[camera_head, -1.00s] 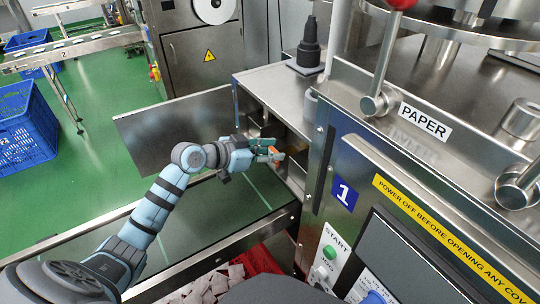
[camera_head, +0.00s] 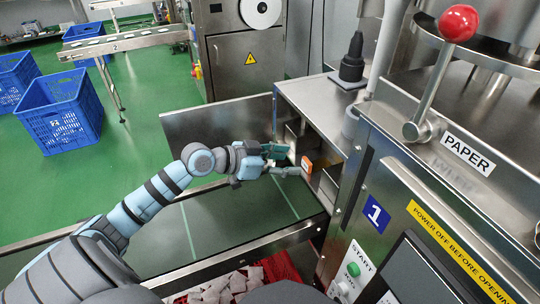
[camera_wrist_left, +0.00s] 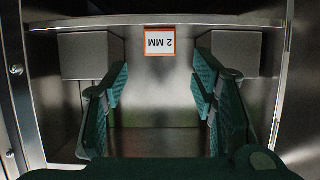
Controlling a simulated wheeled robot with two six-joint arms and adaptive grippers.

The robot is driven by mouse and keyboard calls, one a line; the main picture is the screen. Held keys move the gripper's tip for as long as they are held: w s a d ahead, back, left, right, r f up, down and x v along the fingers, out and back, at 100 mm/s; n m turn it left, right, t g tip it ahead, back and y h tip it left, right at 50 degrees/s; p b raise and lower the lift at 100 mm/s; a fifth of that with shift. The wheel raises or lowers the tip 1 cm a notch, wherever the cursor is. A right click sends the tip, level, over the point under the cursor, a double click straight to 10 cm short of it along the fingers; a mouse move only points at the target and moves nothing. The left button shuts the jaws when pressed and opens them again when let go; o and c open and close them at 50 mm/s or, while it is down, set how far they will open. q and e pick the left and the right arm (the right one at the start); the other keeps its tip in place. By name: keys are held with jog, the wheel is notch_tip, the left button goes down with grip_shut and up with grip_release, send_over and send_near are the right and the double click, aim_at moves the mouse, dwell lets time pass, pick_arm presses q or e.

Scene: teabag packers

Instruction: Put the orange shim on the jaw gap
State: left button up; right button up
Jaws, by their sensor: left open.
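The orange shim (camera_head: 306,165) is inside the open machine compartment, just beyond my left gripper's fingertips. In the left wrist view the shim (camera_wrist_left: 159,42) is an orange-edged plate with an upside-down "2 MM" label. There it appears between two grey steel jaw blocks, the left block (camera_wrist_left: 88,54) and the right block (camera_wrist_left: 236,52), with bare metal on either side. I cannot tell what it touches at the back. My left gripper (camera_head: 284,161) is open, its green fingers spread and empty; in the wrist view the fingers (camera_wrist_left: 160,84) stand apart below the shim. My right gripper is not in view.
The compartment's open steel door (camera_head: 215,130) stands left, behind my arm. A green conveyor belt (camera_head: 225,225) runs below. The machine's numbered panel (camera_head: 376,213) is close on the right. Teabags fill a red bin (camera_head: 222,287) at the front.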

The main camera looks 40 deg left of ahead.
pick_arm(q)
jog(key=p+v, duration=0.1)
jog(key=v, duration=0.5)
jog(key=shift+w+p, duration=0.1)
jog(key=shift+p, duration=0.2)
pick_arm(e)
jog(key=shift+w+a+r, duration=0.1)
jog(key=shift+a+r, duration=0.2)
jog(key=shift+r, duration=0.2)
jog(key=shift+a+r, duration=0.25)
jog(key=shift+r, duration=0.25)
pick_arm(q)
jog(key=shift+a, duration=0.1)
